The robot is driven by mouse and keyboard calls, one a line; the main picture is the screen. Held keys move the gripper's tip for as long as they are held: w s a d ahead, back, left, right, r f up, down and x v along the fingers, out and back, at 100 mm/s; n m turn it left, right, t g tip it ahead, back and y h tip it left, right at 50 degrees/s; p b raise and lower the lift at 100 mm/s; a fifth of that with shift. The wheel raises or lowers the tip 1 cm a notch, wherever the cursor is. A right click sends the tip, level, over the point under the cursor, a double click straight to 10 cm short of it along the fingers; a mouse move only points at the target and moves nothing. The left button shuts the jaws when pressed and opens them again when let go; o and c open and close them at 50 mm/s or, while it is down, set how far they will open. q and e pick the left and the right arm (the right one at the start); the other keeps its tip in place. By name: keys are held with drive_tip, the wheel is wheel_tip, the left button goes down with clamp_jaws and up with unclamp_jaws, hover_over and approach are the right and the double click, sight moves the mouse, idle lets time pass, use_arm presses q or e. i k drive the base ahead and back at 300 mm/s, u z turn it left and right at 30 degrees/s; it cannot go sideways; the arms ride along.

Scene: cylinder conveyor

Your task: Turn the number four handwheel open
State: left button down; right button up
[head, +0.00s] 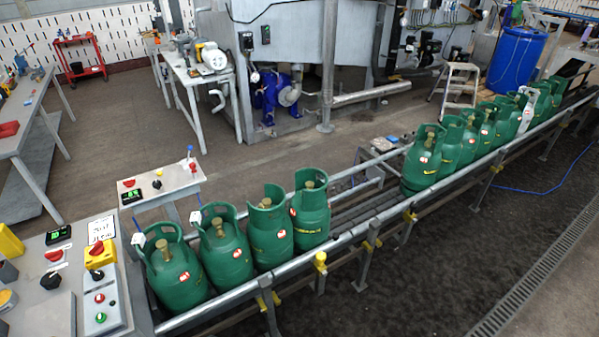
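Neither of my grippers is in the head view. No handwheel marked with a four can be made out. A group of green gas cylinders stands upright on the conveyor at the near left, including one at the left end (172,275), a second (226,253), a third (270,234) and a fourth (310,211). Each has a brass-coloured valve top inside its collar; whether these carry handwheels is too small to tell. A second row of green cylinders (422,165) stands farther along the conveyor to the right.
A control panel (60,295) with knobs and buttons fills the lower left. A smaller panel (160,185) stands behind the near cylinders. The conveyor rail (345,240) runs diagonally, with a bare stretch between the two cylinder groups. A blue drum (515,60) stands at the back right. Open floor lies behind.

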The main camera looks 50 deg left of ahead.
sight(309, 185)
drive_tip(key=u, duration=0.75)
drive_tip(key=i, duration=0.9)
drive_tip(key=u, duration=1)
